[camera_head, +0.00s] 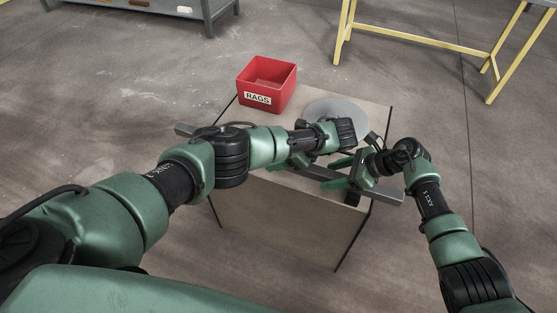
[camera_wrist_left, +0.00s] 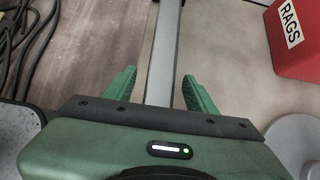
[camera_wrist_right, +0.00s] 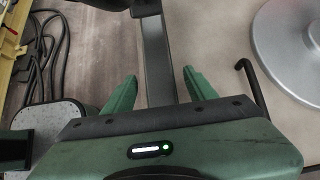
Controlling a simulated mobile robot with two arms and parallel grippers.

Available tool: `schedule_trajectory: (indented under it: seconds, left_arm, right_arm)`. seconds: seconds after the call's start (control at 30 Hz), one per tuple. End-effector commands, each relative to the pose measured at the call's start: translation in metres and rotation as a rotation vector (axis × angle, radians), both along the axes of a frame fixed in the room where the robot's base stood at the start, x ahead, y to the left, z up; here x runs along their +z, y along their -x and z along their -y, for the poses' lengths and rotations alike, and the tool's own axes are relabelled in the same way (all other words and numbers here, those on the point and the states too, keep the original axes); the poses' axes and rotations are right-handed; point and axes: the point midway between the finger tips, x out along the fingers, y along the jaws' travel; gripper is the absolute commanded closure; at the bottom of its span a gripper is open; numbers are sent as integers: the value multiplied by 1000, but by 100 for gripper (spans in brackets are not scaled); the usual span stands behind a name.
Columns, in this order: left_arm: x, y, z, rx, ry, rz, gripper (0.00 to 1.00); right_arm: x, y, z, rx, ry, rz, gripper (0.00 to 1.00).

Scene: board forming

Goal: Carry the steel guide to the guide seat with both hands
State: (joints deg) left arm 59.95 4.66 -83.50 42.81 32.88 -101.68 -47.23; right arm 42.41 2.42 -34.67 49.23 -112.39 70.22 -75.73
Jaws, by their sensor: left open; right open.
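My right gripper (camera_head: 327,174) is open over the right part of the bar. In the right wrist view the right gripper (camera_wrist_right: 160,76) has the bar (camera_wrist_right: 157,60) between its parted fingers. I cannot make out the guide seat.
A red RAGS bin (camera_head: 258,99) stands at the back left of the stand top (camera_head: 375,112). A round grey disc (camera_head: 338,106) lies behind the grippers. A yellow-legged table (camera_head: 420,42) stands at the back right, and a grey bench (camera_head: 208,14) at the back left. Open floor surrounds the stand.

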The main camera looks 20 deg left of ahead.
Motion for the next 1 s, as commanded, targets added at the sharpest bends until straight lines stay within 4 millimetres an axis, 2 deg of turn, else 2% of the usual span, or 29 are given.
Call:
schedule_trajectory:
  seconds: [0.1, 0.3, 1.0]
  left_arm:
    - [0, 0, 0, 1, 0, -1, 44]
    - [0, 0, 0, 1, 0, -1, 99]
    - [0, 0, 0, 1, 0, 0, 100]
  right_arm:
    - [0, 0, 0, 0, 0, 0, 44]
    - [0, 0, 0, 0, 0, 0, 99]
    - [0, 0, 0, 0, 1, 0, 100]
